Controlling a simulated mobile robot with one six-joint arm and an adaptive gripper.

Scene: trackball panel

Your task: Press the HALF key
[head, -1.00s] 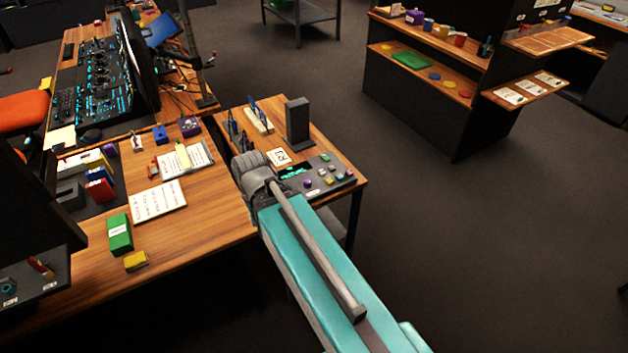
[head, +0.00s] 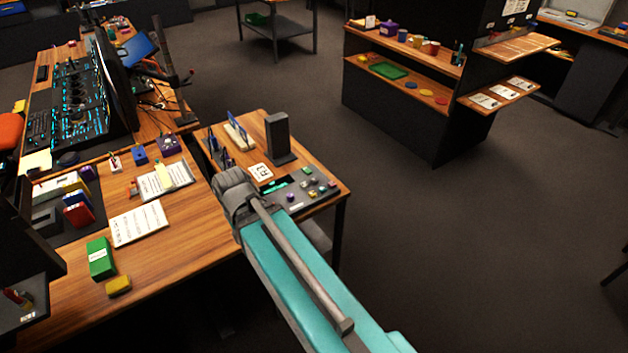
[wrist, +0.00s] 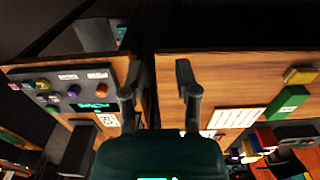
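The dark trackball panel (head: 318,197) lies on the right end of the small wooden desk in the head view, with a lit green display (head: 275,186) and several small coloured buttons. The labels are too small to read, so I cannot tell which key is HALF. My gripper (wrist: 159,82) is open and empty, its two fingers apart. It is beside the panel, over the desk gap. In the head view my arm hides the fingers.
A dark upright block (head: 278,137) and a white card (head: 260,173) stand near the panel. The larger desk (head: 195,235) holds papers, a green box (head: 101,258) and a yellow block (head: 119,285). Open floor lies to the right, before a dark shelf unit (head: 395,115).

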